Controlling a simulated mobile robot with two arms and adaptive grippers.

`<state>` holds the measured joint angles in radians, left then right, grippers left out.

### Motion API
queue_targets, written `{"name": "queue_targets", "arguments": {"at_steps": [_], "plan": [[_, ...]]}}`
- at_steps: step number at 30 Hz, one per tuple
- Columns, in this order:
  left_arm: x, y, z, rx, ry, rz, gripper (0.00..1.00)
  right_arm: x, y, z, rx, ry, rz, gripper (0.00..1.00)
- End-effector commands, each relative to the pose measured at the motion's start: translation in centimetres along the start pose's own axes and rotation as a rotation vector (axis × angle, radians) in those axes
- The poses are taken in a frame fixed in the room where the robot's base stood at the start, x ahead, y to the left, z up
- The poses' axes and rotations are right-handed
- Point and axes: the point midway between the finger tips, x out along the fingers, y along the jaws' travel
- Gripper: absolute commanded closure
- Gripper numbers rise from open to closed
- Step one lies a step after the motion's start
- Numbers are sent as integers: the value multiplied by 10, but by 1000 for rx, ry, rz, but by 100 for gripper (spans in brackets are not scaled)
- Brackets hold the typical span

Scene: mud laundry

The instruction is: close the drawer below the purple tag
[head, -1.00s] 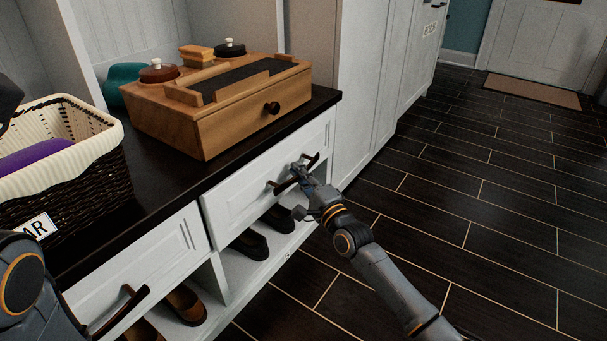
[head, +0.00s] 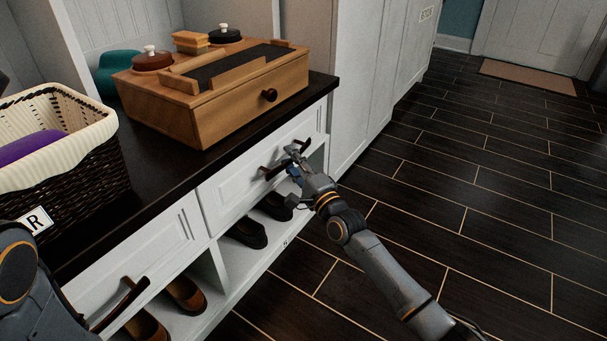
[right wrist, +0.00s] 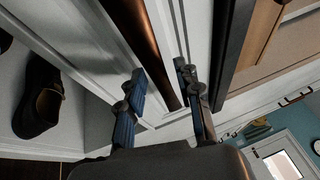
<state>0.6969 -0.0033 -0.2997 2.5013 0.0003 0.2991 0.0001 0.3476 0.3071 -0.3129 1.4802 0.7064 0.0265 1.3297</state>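Two white drawers sit under the dark counter. The right drawer (head: 235,192) has a dark bar handle (head: 268,174) and looks nearly flush with the cabinet; I cannot tell if a small gap remains. The left drawer (head: 160,255) has a similar handle (head: 120,305). No purple tag shows. My right gripper (head: 292,155) is at the right drawer's handle. In the right wrist view its fingers (right wrist: 160,100) are apart, with the end of the brown handle bar (right wrist: 145,45) between them in the picture. My left arm shows at the lower left; its gripper is out of view.
On the counter (head: 160,165) stand a wooden box (head: 235,112) and a wicker basket (head: 95,185) holding something purple, with a white tag ending in R. Dark shoes (head: 245,233) and brown shoes (head: 185,294) sit in cubbies below. The floor (head: 470,210) on the right is clear.

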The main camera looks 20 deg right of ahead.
Motion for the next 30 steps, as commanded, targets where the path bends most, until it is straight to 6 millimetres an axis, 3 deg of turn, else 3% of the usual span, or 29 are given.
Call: {"name": "queue_targets", "arguments": {"at_steps": [9, 15, 21, 30], "plan": [[0, 0, 0, 1, 1, 3, 30, -65, 2, 0, -1, 0, 3, 66], [0, 0, 0, 1, 1, 4, 30, -96, 1, 0, -1, -1, 3, 66], [0, 1, 0, 1, 2, 4, 30, -108, 0, 1, -1, -1, 0, 66], [0, 1, 0, 1, 2, 4, 30, -109, 0, 0, -1, -1, 0, 66]]}}
